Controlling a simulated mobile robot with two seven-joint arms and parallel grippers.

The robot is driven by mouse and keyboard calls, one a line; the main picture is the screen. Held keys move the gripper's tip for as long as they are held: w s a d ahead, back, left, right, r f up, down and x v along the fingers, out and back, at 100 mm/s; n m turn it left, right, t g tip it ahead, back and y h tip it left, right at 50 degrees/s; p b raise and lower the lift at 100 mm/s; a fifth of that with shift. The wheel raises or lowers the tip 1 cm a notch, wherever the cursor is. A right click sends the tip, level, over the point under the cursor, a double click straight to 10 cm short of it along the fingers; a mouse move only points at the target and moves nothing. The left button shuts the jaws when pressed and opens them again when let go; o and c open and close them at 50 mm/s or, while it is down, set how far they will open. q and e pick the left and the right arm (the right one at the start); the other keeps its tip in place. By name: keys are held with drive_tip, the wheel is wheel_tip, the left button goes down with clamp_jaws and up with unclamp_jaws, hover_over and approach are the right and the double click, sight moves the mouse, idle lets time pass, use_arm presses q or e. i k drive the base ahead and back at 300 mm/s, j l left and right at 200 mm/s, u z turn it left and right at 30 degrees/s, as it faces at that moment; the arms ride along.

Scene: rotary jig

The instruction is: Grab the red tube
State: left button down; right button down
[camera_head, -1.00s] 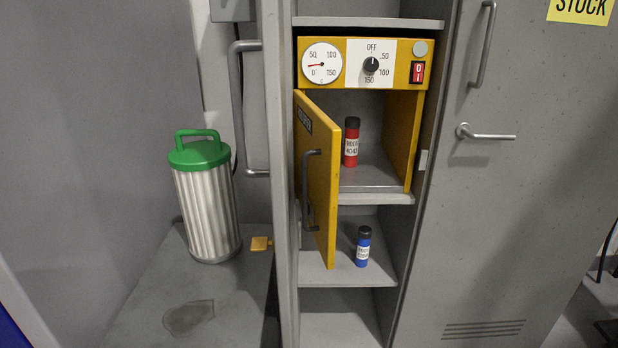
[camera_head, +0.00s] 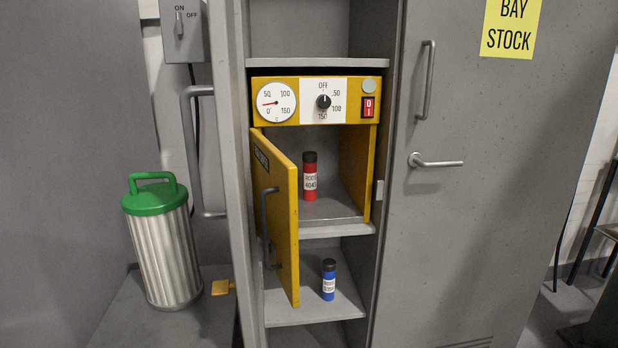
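The red tube (camera_head: 310,178) has a black cap and a white label. It stands upright inside the yellow oven box (camera_head: 372,170), on the box's floor. The box's yellow door (camera_head: 285,225) is swung open toward me on the left side, with a dark handle (camera_head: 268,228). The opening to the right of the door is clear in front of the tube. Neither of my grippers shows in the head view.
A blue tube (camera_head: 328,280) stands on the shelf (camera_head: 345,305) below the box. A silver canister with a green lid (camera_head: 158,195) stands at left. A closed grey cabinet door (camera_head: 470,230) is at right; the locker's open door edge (camera_head: 235,180) is left of the box.

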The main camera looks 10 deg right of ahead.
sight(309, 157)
drive_tip(key=l, duration=0.3)
drive_tip(key=i+l, duration=0.1)
drive_tip(key=l, duration=0.25)
drive_tip(key=i+l, duration=0.2)
drive_tip(key=l, duration=0.15)
drive_tip(key=i+l, duration=0.25)
drive_tip(key=l, duration=0.15)
drive_tip(key=k+z, duration=0.05)
